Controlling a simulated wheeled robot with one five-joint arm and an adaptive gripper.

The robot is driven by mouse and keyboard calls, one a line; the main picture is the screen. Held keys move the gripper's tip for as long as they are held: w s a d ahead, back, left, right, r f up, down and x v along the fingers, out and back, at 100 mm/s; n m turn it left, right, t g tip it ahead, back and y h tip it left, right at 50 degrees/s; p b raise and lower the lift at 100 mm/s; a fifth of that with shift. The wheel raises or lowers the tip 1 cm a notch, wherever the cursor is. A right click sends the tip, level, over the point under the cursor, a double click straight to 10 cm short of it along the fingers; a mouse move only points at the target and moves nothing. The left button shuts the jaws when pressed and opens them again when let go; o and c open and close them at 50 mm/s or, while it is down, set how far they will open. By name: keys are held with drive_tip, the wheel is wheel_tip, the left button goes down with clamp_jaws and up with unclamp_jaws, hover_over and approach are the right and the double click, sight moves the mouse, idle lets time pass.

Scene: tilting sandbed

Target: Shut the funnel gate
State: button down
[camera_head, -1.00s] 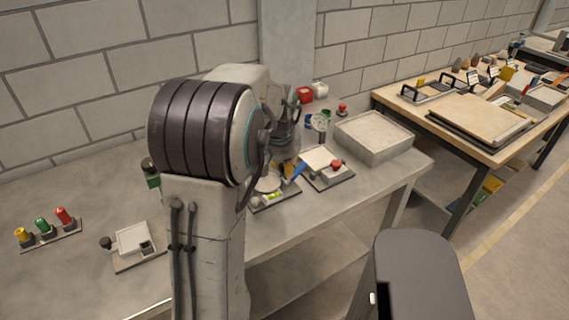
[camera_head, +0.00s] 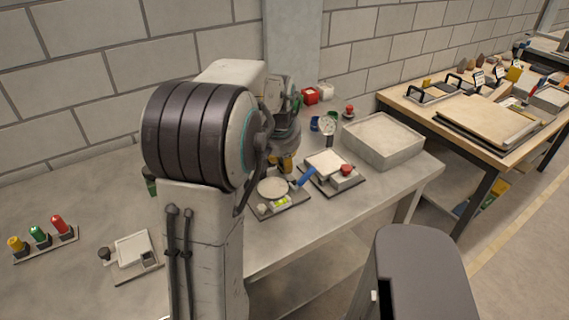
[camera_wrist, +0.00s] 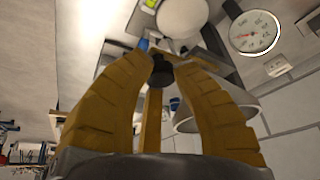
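My gripper (camera_wrist: 162,62) has yellow ribbed fingers, which come together around a small black knob (camera_wrist: 161,74) in the wrist view. The fingertips look closed on the knob's sides. A grey, round-rimmed, tapered body (camera_wrist: 207,118), which looks like the funnel, is just right of the knob, partly behind the right finger. I cannot make out the gate plate itself. In the head view my gripper (camera_head: 287,164) points down over the bench, behind a board with a round pale dish; my arm hides most of the funnel area there.
A dial gauge (camera_wrist: 254,33) is close on the right in the wrist view. On the bench are a board with a red button (camera_head: 346,170), a blue handle (camera_head: 306,177) and a grey sand tray (camera_head: 383,140). Coloured knobs (camera_head: 40,237) stand at the left.

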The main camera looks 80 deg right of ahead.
drive_tip(key=shift+w+d, duration=0.1)
drive_tip(key=shift+d, duration=0.05)
drive_tip(key=c, duration=1.5)
unclamp_jaws()
drive_tip(key=o, duration=0.3)
drive_tip(key=shift+w+d+f, duration=0.1)
drive_tip(key=shift+o, duration=1.3)
drive_tip(key=v, duration=1.2)
